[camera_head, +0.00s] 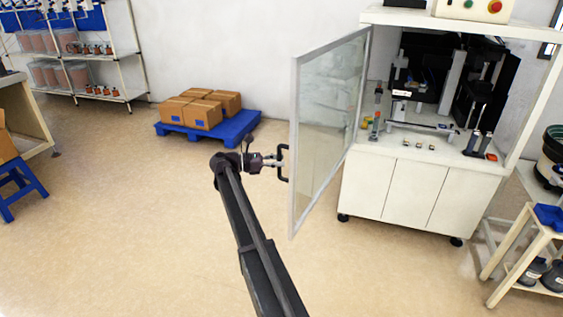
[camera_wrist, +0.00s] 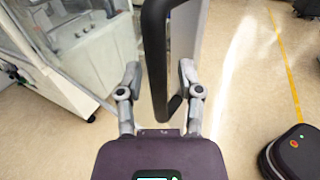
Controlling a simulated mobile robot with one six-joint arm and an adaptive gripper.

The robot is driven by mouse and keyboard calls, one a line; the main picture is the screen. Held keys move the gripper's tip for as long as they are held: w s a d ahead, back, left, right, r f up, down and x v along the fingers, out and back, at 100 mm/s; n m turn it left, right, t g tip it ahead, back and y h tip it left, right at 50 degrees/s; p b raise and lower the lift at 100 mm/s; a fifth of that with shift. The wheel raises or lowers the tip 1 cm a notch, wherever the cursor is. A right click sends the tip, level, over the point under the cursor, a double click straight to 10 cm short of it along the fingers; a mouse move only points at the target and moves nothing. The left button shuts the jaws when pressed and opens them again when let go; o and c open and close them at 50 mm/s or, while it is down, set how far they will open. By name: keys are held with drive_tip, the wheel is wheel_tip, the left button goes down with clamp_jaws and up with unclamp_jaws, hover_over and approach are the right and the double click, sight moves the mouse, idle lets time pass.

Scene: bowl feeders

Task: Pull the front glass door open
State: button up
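The framed glass door (camera_head: 328,110) stands swung well out from the white machine cabinet (camera_head: 420,190), hinged on the cabinet's left side. Its black bar handle (camera_head: 284,163) is on the door's outer face near the free edge. My gripper (camera_head: 279,161) is at the handle, reaching from the left. In the wrist view the handle (camera_wrist: 155,60) runs between the two fingers of my gripper (camera_wrist: 160,75). The fingers are spread apart on either side of the bar, with a visible gap at the right finger. I see no firm grip on it.
A blue pallet (camera_head: 207,130) with cardboard boxes stands by the back wall. A blue stool (camera_head: 20,185) is at the left, and a small table (camera_head: 525,240) with bins is at the right. The floor left of the door is clear.

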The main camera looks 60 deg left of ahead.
drive_tip(key=shift+w+d, duration=0.1)
drive_tip(key=shift+w, duration=0.1)
drive_tip(key=v, duration=1.2)
idle(0.9)
